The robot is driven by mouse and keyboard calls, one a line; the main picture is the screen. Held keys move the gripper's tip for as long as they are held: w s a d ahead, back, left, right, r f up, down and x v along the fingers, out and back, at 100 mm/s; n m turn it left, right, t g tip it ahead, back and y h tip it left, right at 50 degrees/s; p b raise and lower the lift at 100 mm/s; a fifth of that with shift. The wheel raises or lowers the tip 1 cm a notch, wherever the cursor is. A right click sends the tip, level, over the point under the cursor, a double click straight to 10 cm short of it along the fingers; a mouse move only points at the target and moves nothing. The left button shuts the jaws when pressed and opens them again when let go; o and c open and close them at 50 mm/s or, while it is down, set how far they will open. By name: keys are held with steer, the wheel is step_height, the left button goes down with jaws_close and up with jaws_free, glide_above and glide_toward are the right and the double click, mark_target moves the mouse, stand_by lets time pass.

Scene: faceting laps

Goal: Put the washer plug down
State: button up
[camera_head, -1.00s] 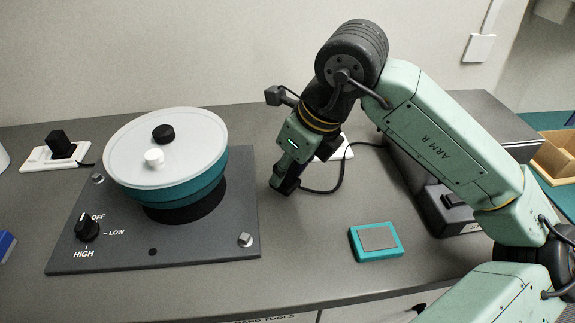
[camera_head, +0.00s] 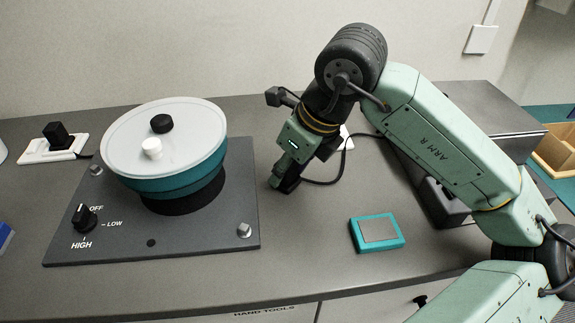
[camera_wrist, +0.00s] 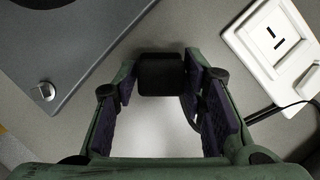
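A black plug, which I take to be the washer plug (camera_wrist: 160,75), sits between my fingertips in the wrist view. My gripper (camera_wrist: 161,80) appears closed on it, with a purple pad against each side. In the head view my gripper (camera_head: 285,183) points down at the grey worktop, right of the lap machine, with the plug's dark end low at the surface. I cannot tell whether the plug touches the worktop. A black cord runs from it to the right, behind my arm.
The lap machine (camera_head: 165,178) stands left on its dark base plate (camera_head: 200,240). A white socket plate (camera_wrist: 277,45) lies right of my gripper in the wrist view. Another black plug (camera_head: 57,136) sits in a socket at far left. A teal-framed pad (camera_head: 377,231) lies front right. Worktop between is clear.

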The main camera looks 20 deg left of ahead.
steer(key=shift+o, duration=1.1)
steer(key=shift+r+p, duration=0.75)
steer(key=shift+p, duration=0.2)
steer(key=b+v, duration=0.2)
steer(key=v, duration=0.9)
steer(key=shift+d+r, duration=0.2)
